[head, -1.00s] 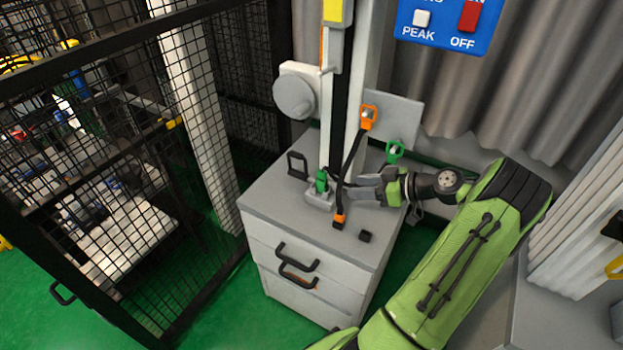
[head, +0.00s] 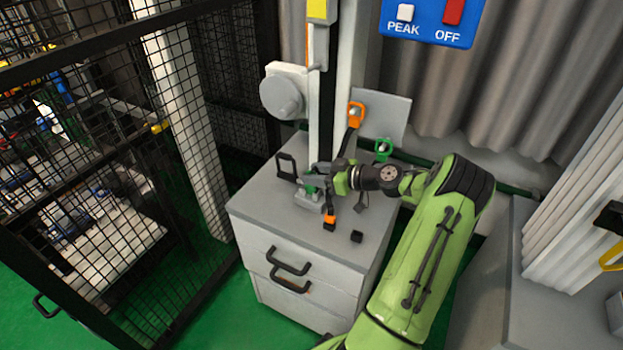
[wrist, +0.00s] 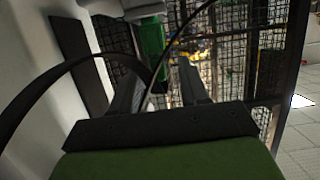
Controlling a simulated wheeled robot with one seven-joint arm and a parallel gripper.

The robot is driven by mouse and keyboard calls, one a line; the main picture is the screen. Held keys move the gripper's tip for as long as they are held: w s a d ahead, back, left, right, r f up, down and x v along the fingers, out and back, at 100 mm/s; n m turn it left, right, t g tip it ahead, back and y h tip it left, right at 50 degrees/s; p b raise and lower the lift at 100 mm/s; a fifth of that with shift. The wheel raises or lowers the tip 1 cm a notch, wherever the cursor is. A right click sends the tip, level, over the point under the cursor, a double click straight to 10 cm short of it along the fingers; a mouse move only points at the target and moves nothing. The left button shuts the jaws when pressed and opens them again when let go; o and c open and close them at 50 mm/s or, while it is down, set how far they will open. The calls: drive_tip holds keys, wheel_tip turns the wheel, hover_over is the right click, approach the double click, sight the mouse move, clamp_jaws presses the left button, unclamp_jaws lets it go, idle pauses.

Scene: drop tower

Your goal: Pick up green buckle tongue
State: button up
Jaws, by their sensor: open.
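A small upright green piece (head: 310,189), which looks like the green buckle tongue, stands in a grey holder (head: 307,202) on top of the grey cabinet. My gripper (head: 316,180) is open beside it, reaching in from the right, and partly covers it. In the wrist view the green piece (wrist: 152,38) shows just past the fingertips of my gripper (wrist: 162,75), nearer the left finger. I cannot tell whether a finger touches it. A second green part with a ring (head: 383,149) sits behind my arm, at the cabinet's back right.
A black strap has an orange clip (head: 356,114) at its top and an orange end (head: 330,219) near the cabinet top. A black block (head: 356,236) lies in front. A black handle frame (head: 286,166) stands left. The tower post (head: 320,110) rises close behind.

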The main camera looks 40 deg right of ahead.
drive_tip(key=x, duration=0.3)
drive_tip(key=shift+w+f, duration=0.2)
drive_tip(key=shift+w, duration=0.1)
drive_tip(key=shift+s, duration=0.1)
drive_tip(key=c, duration=0.8)
drive_tip(key=shift+r, duration=0.15)
